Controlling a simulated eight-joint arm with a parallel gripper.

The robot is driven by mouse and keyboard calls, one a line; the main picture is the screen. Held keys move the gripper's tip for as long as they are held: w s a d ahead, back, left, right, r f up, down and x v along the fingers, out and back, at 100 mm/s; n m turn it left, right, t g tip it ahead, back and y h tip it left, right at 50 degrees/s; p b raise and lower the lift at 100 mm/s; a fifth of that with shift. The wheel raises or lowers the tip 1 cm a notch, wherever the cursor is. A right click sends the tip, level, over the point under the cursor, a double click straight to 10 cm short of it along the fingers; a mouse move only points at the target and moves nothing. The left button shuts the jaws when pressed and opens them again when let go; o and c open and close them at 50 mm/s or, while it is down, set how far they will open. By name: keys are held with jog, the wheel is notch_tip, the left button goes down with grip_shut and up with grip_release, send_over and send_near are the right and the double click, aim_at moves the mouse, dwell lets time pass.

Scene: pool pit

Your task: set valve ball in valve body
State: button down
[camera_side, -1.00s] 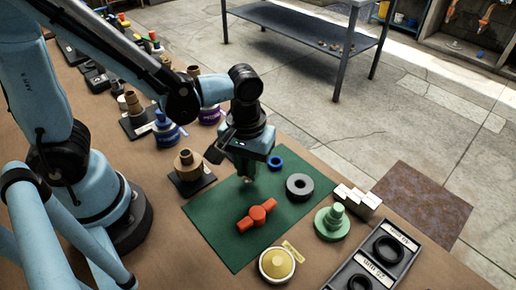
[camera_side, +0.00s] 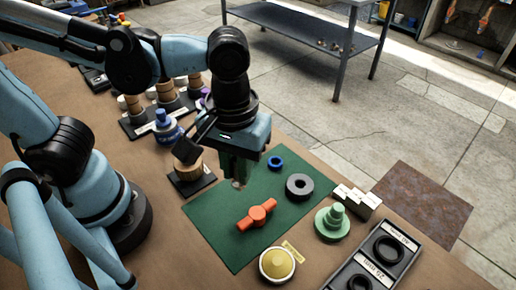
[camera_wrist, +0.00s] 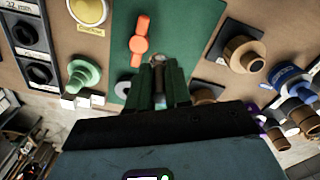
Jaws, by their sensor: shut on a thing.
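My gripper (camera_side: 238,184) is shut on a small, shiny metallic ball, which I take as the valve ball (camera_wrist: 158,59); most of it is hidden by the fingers. The ball is held above the green mat (camera_side: 215,217), near its upper left edge in the side view. An orange-red part with two side arms, seemingly the valve body (camera_side: 257,216), lies on the mat, below and right of my fingertips in the side view. In the wrist view the orange-red part (camera_wrist: 140,34) is just beyond the fingertips. The ball and that part are apart.
A blue ring (camera_side: 275,162) and a dark grey ring (camera_side: 299,187) lie on the mat. Around it stand a yellow domed part (camera_side: 277,264), a green stepped part (camera_side: 332,223), a tan part on a black base (camera_side: 190,177) and a dark tray (camera_side: 350,270) with black rings.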

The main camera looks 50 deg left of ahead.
notch_tip(320, 180, up, 2)
jog(key=s+d, duration=0.2)
jog(key=s, duration=0.1)
jog(key=w+a+n, duration=0.6)
jog(key=w+a, duration=0.8)
jog(key=a, duration=0.2)
jog(key=shift+w+a+f, duration=0.15)
jog(key=shift+f, duration=1.45)
jog(key=shift+f, duration=1.95)
jog(key=shift+r, duration=0.1)
jog(key=c, duration=1)
grip_release()
jog(key=shift+o, duration=0.5)
